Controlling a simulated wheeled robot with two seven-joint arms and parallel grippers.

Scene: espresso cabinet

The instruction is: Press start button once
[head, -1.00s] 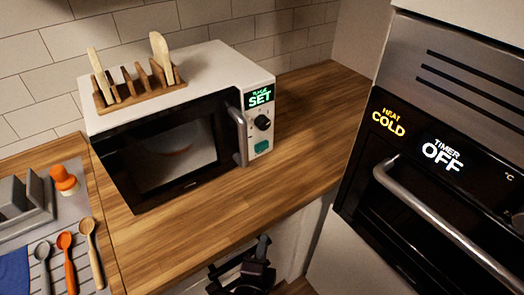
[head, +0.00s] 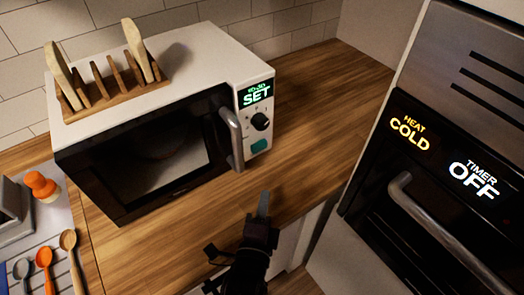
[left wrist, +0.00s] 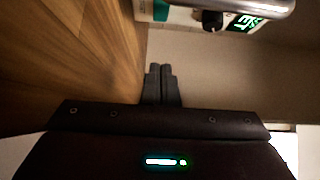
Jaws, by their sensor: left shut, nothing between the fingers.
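The microwave (head: 150,150) stands on the wooden counter with its door closed. Its right panel has a lit display (head: 256,94) reading SET, a black knob (head: 261,121) and a green button (head: 259,146) at the bottom. In the left wrist view the green button (left wrist: 160,10) and the knob (left wrist: 212,20) show at the top, upside down. My left gripper (head: 264,200) is shut and empty, at the counter's front edge, below and in front of the panel, apart from the button. Its fingers show in the left wrist view (left wrist: 161,70). My right gripper is out of view.
The microwave's metal handle (head: 233,138) sticks out just left of the panel. A wooden rack (head: 113,90) with boards stands on top. An oven (head: 440,180) is at the right. The counter (head: 320,120) right of the microwave is clear.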

